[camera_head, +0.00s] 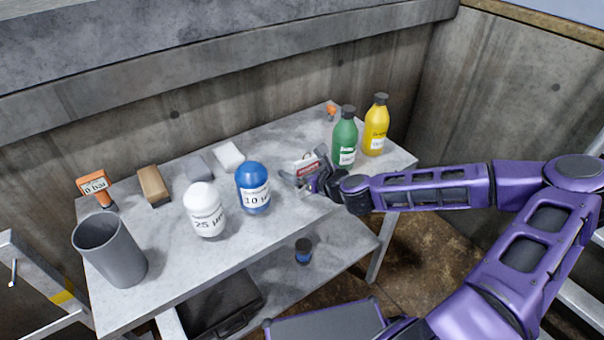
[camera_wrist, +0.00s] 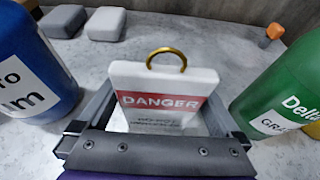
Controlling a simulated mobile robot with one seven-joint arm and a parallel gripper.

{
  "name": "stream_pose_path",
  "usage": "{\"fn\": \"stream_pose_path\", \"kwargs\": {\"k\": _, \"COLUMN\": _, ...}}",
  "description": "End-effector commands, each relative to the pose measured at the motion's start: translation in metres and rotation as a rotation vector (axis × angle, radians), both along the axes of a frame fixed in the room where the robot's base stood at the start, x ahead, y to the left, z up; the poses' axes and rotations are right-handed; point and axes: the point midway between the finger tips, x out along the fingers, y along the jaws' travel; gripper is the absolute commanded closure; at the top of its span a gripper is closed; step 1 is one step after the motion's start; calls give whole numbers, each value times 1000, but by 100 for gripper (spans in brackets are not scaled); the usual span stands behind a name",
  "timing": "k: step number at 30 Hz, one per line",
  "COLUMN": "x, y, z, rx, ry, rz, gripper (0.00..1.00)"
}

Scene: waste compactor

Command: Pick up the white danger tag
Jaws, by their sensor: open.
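The white danger tag (camera_wrist: 165,98) stands upright on the grey table, with a red band reading DANGER and a brass ring (camera_wrist: 166,57) at its top. In the head view the tag (camera_head: 305,165) shows between the blue and green bottles, partly hidden by my gripper. My gripper (camera_wrist: 158,112) is open, with one finger on each side of the tag. I cannot tell whether either finger touches it. The lower edge of the tag is hidden behind the gripper body in the wrist view.
A blue bottle (camera_head: 253,188) stands close on the left and a green bottle (camera_head: 344,138) close on the right. A yellow bottle (camera_head: 376,125), white bottle (camera_head: 204,210), grey cup (camera_head: 110,252) and several blocks share the table (camera_head: 165,260). A concrete wall rises behind.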

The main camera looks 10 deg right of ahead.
Motion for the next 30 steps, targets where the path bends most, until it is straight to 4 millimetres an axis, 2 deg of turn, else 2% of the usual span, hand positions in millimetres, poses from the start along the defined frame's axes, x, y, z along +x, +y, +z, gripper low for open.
{"fn": "stream_pose_path", "kwargs": {"k": 5, "x": 0, "y": 0, "z": 0, "rx": 0, "ry": 0, "rz": 0, "gripper": 0}}
{"fn": "stream_pose_path", "kwargs": {"k": 16, "x": 0, "y": 0, "z": 1, "rx": 0, "ry": 0, "rz": 0, "gripper": 67}}
{"fn": "stream_pose_path", "kwargs": {"k": 24, "x": 0, "y": 0, "z": 4, "rx": -2, "ry": -2, "rz": 0, "gripper": 68}}
{"fn": "stream_pose_path", "kwargs": {"k": 26, "x": 1, "y": -1, "z": 11, "rx": -2, "ry": -3, "rz": 0, "gripper": 68}}
{"fn": "stream_pose_path", "kwargs": {"k": 30, "x": 1, "y": -1, "z": 37, "rx": -4, "ry": -4, "rz": -1, "gripper": 68}}
